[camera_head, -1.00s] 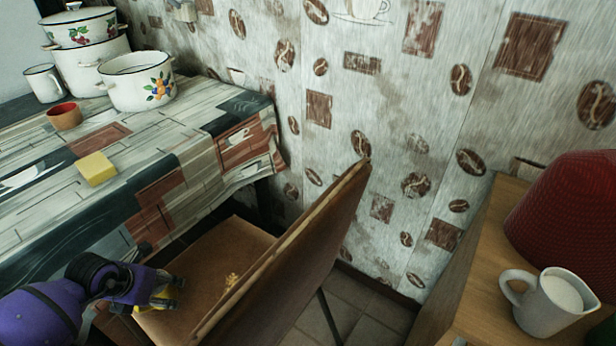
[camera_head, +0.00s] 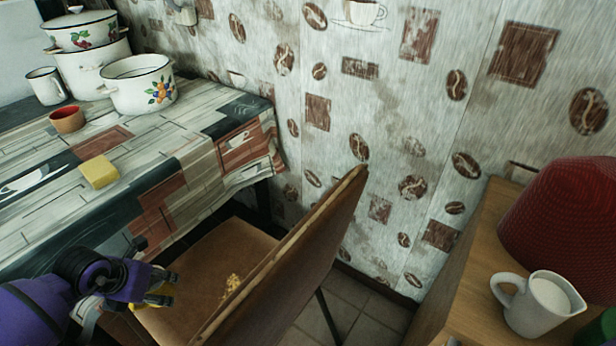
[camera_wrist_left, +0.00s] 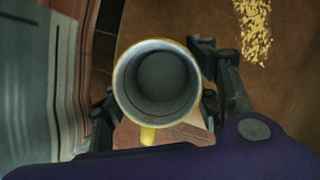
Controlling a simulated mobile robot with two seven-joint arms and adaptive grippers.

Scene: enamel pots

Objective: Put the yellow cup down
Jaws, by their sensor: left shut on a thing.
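The yellow cup (camera_wrist_left: 158,84) is held upright between the fingers of my left gripper (camera_wrist_left: 158,95) in the left wrist view. I look down into its grey, empty inside, and its yellow handle points to the bottom of the picture. In the head view my left gripper (camera_head: 165,286) is shut on the cup (camera_head: 158,299), of which only a small yellow part shows. The gripper is over the brown chair seat (camera_head: 215,262), near the table's front edge. My right gripper is not in view.
The table (camera_head: 60,215) with a patterned cloth holds a yellow sponge (camera_head: 98,171), a red-brown bowl (camera_head: 67,119), a white mug (camera_head: 46,86) and enamel pots (camera_head: 140,84). Yellow crumbs (camera_head: 233,284) lie on the seat. A white pitcher (camera_head: 537,304) and red lampshade-like object (camera_head: 565,215) stand at right.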

